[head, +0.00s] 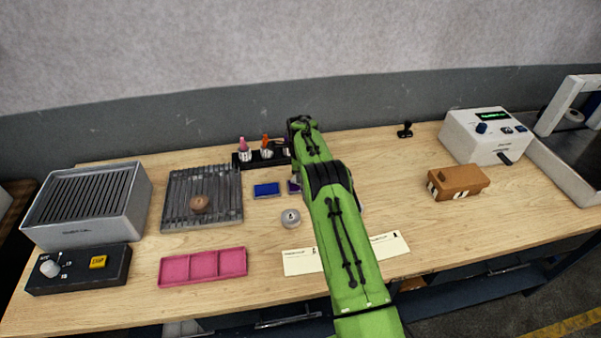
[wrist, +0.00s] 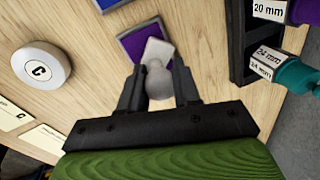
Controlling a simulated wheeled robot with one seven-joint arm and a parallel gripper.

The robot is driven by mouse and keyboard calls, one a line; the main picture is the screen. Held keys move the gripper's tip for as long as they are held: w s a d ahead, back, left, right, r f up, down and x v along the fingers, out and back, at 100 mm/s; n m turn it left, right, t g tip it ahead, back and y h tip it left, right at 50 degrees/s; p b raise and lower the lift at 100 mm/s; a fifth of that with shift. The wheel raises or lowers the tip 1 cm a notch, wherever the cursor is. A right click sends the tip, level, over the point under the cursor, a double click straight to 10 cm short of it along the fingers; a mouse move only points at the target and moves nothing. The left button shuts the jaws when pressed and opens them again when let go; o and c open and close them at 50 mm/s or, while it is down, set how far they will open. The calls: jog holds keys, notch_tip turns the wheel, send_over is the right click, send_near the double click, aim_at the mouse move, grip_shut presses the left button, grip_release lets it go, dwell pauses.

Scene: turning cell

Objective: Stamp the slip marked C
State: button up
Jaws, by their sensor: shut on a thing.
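My gripper (wrist: 158,82) is shut on a pale grey stamp (wrist: 157,52), seen in the wrist view. The stamp is over a purple ink pad (wrist: 138,42); I cannot tell whether they touch. In the head view my arm hides the gripper and stamp, and the purple pad (head: 294,187) shows only partly. Two cream slips lie at the table's front, one left of my arm (head: 301,262) and one right (head: 389,245).
A blue pad (head: 266,190) lies left of the purple one. A pink tray (head: 203,267) and slatted grey rack (head: 174,208) stand left. A brown box (head: 458,182) and white machine (head: 487,135) stand right.

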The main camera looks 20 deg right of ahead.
jog(key=shift+f, duration=0.1)
jog(key=shift+r+p, duration=2.3)
jog(key=shift+r, duration=1.4)
jog(key=shift+f, duration=0.1)
